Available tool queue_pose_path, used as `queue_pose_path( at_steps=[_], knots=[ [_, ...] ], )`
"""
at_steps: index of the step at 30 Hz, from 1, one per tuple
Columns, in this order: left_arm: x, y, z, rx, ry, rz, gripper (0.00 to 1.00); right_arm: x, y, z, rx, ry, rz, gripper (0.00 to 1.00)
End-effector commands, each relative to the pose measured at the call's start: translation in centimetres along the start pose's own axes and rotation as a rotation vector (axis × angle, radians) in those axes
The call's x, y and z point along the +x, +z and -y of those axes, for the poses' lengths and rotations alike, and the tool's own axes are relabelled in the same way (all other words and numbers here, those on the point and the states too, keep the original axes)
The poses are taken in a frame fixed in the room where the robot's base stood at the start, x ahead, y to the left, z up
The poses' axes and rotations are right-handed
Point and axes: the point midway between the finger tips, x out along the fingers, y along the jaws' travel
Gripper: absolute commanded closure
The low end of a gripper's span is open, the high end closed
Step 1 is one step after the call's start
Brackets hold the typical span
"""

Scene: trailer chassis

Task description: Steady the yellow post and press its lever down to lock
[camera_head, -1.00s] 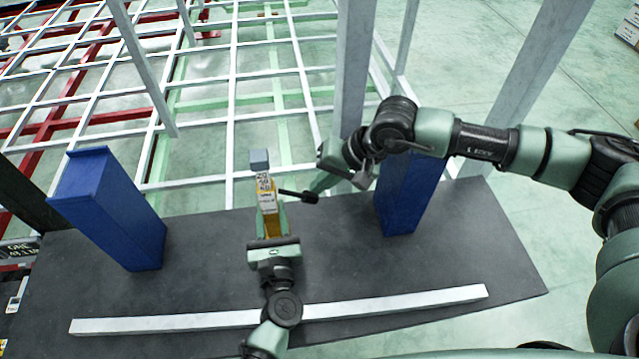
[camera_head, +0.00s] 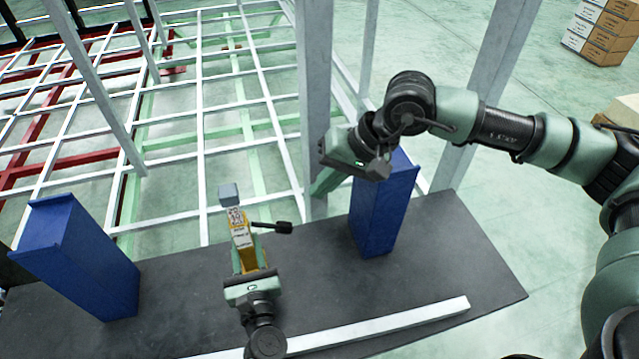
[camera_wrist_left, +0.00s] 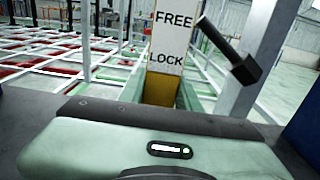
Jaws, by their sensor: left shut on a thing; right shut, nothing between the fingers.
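The yellow post (camera_head: 246,258) stands on the dark platform in the head view, with a white label and a grey block on top. My left gripper (camera_head: 243,262) is shut around its lower part; the post also shows in the left wrist view (camera_wrist_left: 160,88). The black lever (camera_head: 273,227) sticks out to the right of the post. In the left wrist view the lever (camera_wrist_left: 230,52) slopes down to the right, its thick end about level with LOCK, below FREE. My right gripper (camera_head: 324,182) is shut and empty, above and right of the lever, apart from it.
A blue block (camera_head: 375,215) stands right of the post, close below my right gripper. Another blue block (camera_head: 80,260) stands left. A white bar (camera_head: 390,325) lies at the front of the dark platform (camera_head: 450,250). A grey upright (camera_head: 316,90) rises behind my right gripper.

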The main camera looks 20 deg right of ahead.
Motion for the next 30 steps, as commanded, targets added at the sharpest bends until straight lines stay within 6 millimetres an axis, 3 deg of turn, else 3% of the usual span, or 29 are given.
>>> queue_pose_path(
  at_steps=[2, 3, 6, 17, 30],
  knots=[
    [0.0, 0.1, 0.0, 0.001, 0.001, 0.002, 1.00, 0.0, 0.0, 0.0, 0.000, 0.000, 0.000, 1.00],
    [0.0, 0.1, 0.0, 0.001, 0.001, 0.002, 0.56, 0.0, 0.0, 0.0, 0.000, 0.000, 0.000, 1.00],
    [0.0, 0.1, 0.0, 0.001, 0.001, 0.001, 0.35, 0.0, 0.0, 0.0, 0.000, 0.000, 0.000, 1.00],
    [-0.4, 0.0, 0.0, 0.000, 0.000, 0.000, 0.35, 0.1, 0.0, 0.0, 0.000, 0.000, 0.000, 1.00],
    [-4.8, -0.1, 0.0, 0.001, -0.001, -0.002, 0.35, 0.3, 0.0, -0.2, 0.000, 0.000, 0.000, 1.00]
  ],
)
